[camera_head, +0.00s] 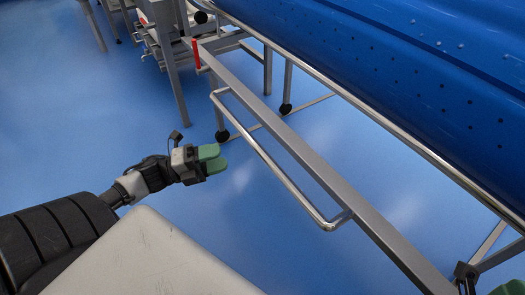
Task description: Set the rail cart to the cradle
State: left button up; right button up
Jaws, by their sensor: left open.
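The rail cart (360,208) is a grey metal frame that crosses the view from upper left to lower right. A shiny bar handle (268,160) sticks out from its near side. My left gripper (217,158) has green fingertips and is open, to the left of the handle and apart from it. Part of my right gripper (508,288) shows as a green tip at the lower right corner, cut off by the frame edge. I cannot make out which part is the cradle.
A large blue tub (420,75) with dark holes and water drops fills the upper right, edged by a metal rail (400,137). A red upright piece (196,54) stands on the frame. Other metal frames (165,60) stand at upper left. The blue floor (70,130) at left is clear.

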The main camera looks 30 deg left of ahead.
aim_at(258, 148)
pick_arm(q)
jog(key=b+x, duration=0.3)
jog(key=x, duration=0.7)
jog(key=shift+w+d+r, duration=0.1)
jog(key=shift+w+d, duration=0.1)
jog(key=shift+d, duration=0.05)
grip_shut()
